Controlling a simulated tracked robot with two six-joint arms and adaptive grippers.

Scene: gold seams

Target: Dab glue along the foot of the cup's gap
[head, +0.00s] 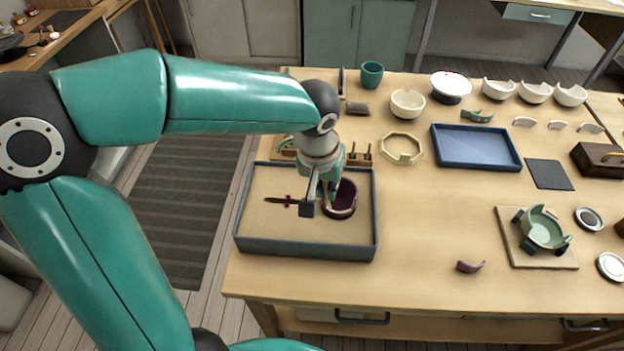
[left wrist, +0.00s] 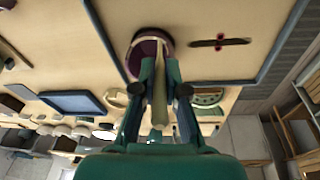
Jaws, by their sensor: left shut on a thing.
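The dark purple cup (head: 347,194) stands in the sand-filled tray (head: 250,246), right of its middle. It also shows in the left wrist view (left wrist: 136,62), with a pinkish-brown rim. My left gripper (head: 327,192) is over the cup's left side, pointing down. In the left wrist view my left gripper (left wrist: 161,72) is shut on a pale slim stick (left wrist: 159,100), whose far end overlaps the cup's rim. I cannot tell whether the stick touches the cup. The gripper hides part of the cup, and its gap is not clear. A purple shard (head: 470,267) lies on the table. My right gripper is not in view.
A dark stick with a red mark (head: 284,200) lies in the tray, left of the cup. A blue tray (head: 476,160), a pale octagonal ring (head: 401,160) and a green broken bowl on a board (head: 543,228) stand to the right. The front middle of the table is mostly clear.

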